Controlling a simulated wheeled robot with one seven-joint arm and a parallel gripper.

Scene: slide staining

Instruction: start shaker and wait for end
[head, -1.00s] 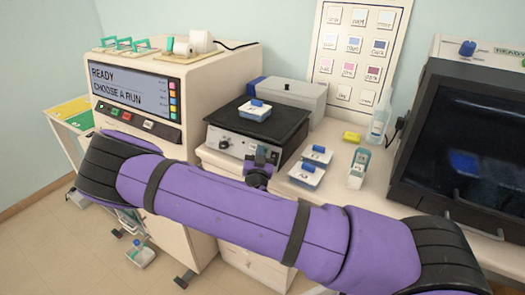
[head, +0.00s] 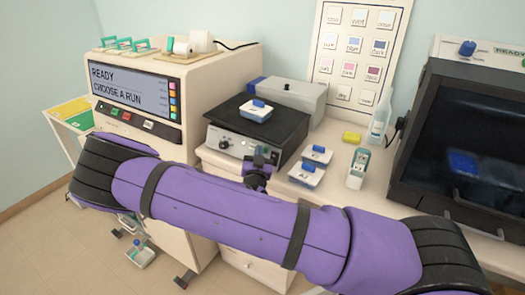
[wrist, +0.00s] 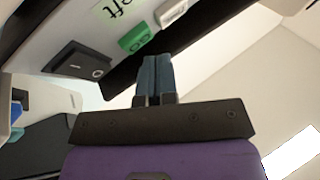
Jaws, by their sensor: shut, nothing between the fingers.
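The shaker (head: 233,145) stands on the bench in the head view, with a flat black platform above a pale front panel with knobs. A white tray with a blue clip (head: 256,110) sits on the platform. My gripper (head: 259,160) is in front of the shaker's panel. In the wrist view my gripper's dark fingers (wrist: 155,65) are together with nothing between them. Their tips are close to a green button marked GO (wrist: 137,38) on the pale panel; I cannot tell if they touch it. A white button (wrist: 172,12), a black switch plate (wrist: 78,62) and a partly cut-off green label (wrist: 120,8) are also there.
Two white trays with blue clips (head: 306,173) and a small pale bottle (head: 358,168) lie right of the shaker. A machine (head: 135,90) reading "READY CHOOSE A RUN" stands left. A dark-fronted cabinet (head: 465,130) stands right. A grey box (head: 290,98) is behind.

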